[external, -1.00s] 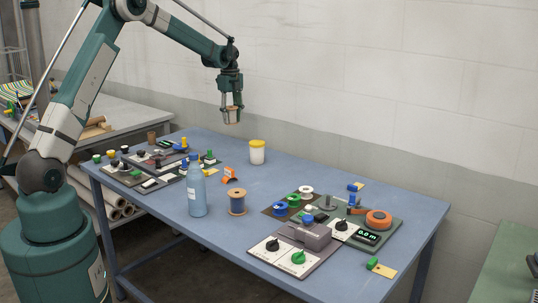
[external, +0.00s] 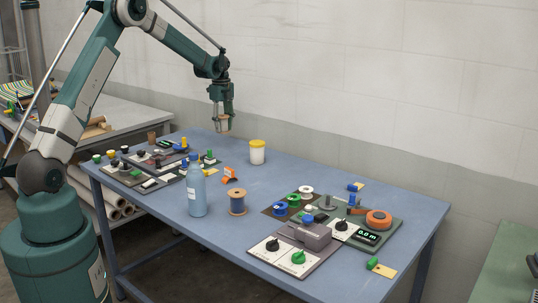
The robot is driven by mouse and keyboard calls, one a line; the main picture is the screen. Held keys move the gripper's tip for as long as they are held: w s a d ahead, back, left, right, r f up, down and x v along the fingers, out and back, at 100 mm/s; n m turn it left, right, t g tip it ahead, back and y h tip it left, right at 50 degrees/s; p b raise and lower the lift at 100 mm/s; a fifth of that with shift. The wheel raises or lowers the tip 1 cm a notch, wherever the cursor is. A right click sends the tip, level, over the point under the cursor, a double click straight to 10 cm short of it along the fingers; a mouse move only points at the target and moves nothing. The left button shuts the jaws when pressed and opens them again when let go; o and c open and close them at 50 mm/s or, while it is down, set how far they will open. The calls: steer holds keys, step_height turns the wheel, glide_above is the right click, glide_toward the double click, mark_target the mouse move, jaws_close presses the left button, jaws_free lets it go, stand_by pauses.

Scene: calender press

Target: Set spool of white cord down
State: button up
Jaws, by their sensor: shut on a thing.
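My gripper (external: 222,122) is shut on a small pale spool with a brownish top, which appears to be the spool of white cord (external: 223,126). It holds the spool roughly upright above the far part of the blue table (external: 330,262). The fingers hide part of the spool. The gripper is to the left of a white jar with a yellow lid (external: 257,154). I cannot tell exactly how high the spool is above the tabletop.
Control panels with knobs lie at the left and a grey press unit (external: 305,234) at the right. Bare tabletop surrounds the jar.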

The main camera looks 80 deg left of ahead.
steer(key=shift+f, duration=0.1)
glide_above(224, 151)
steer(key=shift+a+f, duration=0.1)
steer(key=shift+f, duration=2.9)
steer(key=shift+f, duration=1.9)
steer(key=shift+f+b, duration=0.15)
steer(key=shift+b, duration=0.2)
steer(key=o, duration=1)
steer(key=shift+r, duration=0.25)
step_height(224, 151, up, 12)
steer(key=shift+f+p, duration=0.1)
steer(key=shift+p, duration=0.3)
